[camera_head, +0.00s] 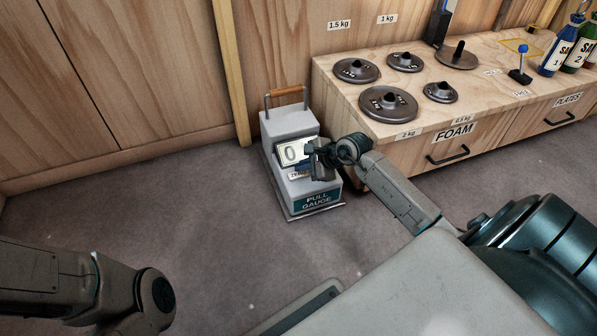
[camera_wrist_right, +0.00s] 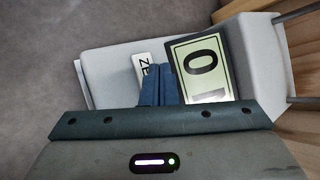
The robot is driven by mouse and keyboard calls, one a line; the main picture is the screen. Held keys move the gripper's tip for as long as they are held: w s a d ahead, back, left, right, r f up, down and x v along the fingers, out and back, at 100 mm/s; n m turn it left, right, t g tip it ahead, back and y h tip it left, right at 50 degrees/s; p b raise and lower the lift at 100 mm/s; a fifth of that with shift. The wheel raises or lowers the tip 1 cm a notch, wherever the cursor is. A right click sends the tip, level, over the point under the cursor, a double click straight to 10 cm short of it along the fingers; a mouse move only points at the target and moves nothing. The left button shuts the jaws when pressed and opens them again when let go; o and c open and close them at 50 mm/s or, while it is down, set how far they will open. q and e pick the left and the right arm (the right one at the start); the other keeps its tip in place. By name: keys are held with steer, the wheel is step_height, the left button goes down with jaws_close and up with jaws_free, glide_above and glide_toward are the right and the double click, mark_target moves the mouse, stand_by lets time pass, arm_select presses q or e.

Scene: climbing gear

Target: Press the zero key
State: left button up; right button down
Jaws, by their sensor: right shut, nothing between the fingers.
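The pull gauge (camera_head: 288,125) is a grey box on the floor with a brown carry handle and a teal "PULL GAUGE" label. Its display (camera_head: 290,153) reads 0; the display also shows in the right wrist view (camera_wrist_right: 200,68). A white label (camera_wrist_right: 142,66) beginning "ZE" sits beside the display, partly covered by my fingers. My right gripper (camera_head: 304,168) is over the gauge's sloped front, beside the display. In the right wrist view its blue fingers (camera_wrist_right: 158,84) are together and empty. The key itself is hidden or cannot be made out, and I cannot tell whether the fingertips touch it.
A wooden bench (camera_head: 342,113) with drawers and several dark weight plates stands right of the gauge, close to my right arm. A blue-knobbed lever (camera_head: 521,66) and bottles stand on it. Wooden wall panels are behind. The carpet left of the gauge is clear.

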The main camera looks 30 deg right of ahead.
mark_target(302, 175)
steer(key=shift+r, duration=0.1)
steer(key=shift+r+p, duration=1.9)
steer(key=shift+r, duration=0.65)
